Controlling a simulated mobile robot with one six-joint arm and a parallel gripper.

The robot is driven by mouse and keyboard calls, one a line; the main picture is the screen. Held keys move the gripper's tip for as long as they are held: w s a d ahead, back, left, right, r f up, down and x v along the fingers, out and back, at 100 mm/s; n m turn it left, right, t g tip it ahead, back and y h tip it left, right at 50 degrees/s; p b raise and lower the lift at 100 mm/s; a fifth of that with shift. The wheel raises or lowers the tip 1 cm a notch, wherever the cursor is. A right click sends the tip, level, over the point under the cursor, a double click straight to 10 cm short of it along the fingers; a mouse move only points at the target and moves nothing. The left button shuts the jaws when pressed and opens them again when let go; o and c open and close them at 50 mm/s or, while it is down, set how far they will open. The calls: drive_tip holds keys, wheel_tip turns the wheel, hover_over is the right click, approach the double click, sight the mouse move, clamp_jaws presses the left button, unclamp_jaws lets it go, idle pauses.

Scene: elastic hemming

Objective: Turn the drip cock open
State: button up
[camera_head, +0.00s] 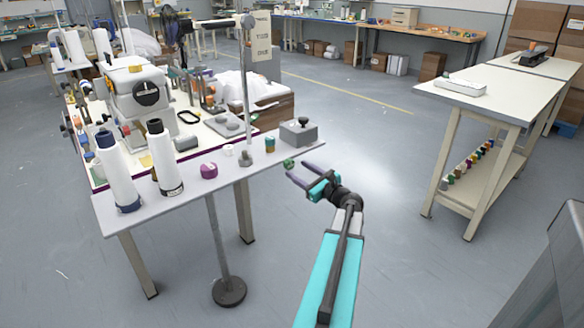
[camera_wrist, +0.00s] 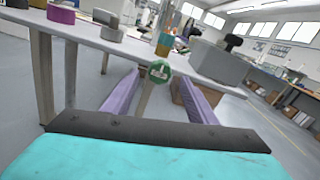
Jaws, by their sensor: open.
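A small round green knob with a pale mark, seemingly the drip cock (camera_head: 289,164), sits at the front edge of the grey table. In the wrist view the green knob (camera_wrist: 158,71) faces me, just below the table edge. My gripper (camera_head: 296,172) is open, with its two purple fingers pointing at the knob. In the wrist view my gripper (camera_wrist: 156,88) has one finger on each side of the knob's line, with nothing between them. The fingertips look close to the knob; I cannot tell whether they touch it.
A grey box with a black knob (camera_head: 298,133) and a teal and orange cylinder (camera_head: 269,145) stand on the grey table (camera_head: 222,172) near the edge. A purple piece (camera_head: 209,170) and white thread cones (camera_head: 118,180) stand farther left. A white workbench (camera_head: 492,86) is at right, with open floor between.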

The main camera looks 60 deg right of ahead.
sight(291, 166)
drive_tip(key=shift+x, duration=2.3)
drive_tip(key=shift+a, duration=0.1)
drive_tip(key=c, duration=1.1)
